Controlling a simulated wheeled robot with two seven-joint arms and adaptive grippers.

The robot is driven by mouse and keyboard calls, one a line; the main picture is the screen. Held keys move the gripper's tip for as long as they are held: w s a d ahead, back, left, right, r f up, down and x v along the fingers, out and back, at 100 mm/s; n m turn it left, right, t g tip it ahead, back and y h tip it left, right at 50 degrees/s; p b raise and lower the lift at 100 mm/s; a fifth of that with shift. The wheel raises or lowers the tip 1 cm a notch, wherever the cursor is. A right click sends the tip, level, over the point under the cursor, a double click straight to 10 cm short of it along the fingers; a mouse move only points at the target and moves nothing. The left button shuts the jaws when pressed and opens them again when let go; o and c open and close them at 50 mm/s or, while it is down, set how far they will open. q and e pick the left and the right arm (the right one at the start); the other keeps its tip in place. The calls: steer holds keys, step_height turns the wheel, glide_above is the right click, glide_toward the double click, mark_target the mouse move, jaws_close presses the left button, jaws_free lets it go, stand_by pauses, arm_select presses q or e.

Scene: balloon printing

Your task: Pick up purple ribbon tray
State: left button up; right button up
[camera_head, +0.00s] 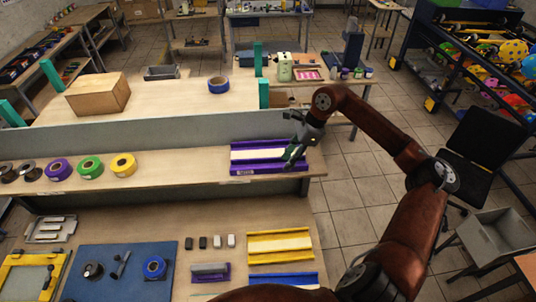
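The purple ribbon tray (262,168) lies on the raised shelf at its right end. It is long and purple, with a pale strip along its middle and a small label on its front left. My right gripper (294,142) is at the tray's right end, with its dark fingers over that part of the tray. The fingers are small and dark here, so I cannot tell whether they touch the tray or how far apart they are. My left gripper is not in view.
Purple (58,169), green (90,167) and yellow (123,165) ribbon rolls stand left on the shelf. A yellow tray (280,232) and a blue tray (283,281) lie on the lower table. A cardboard box (98,94) stands behind the shelf. The shelf's middle is clear.

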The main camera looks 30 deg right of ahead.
steer(key=shift+p+x, duration=0.45)
steer(key=shift+x, duration=1.1)
jaws_close()
steer(key=shift+w, duration=0.1)
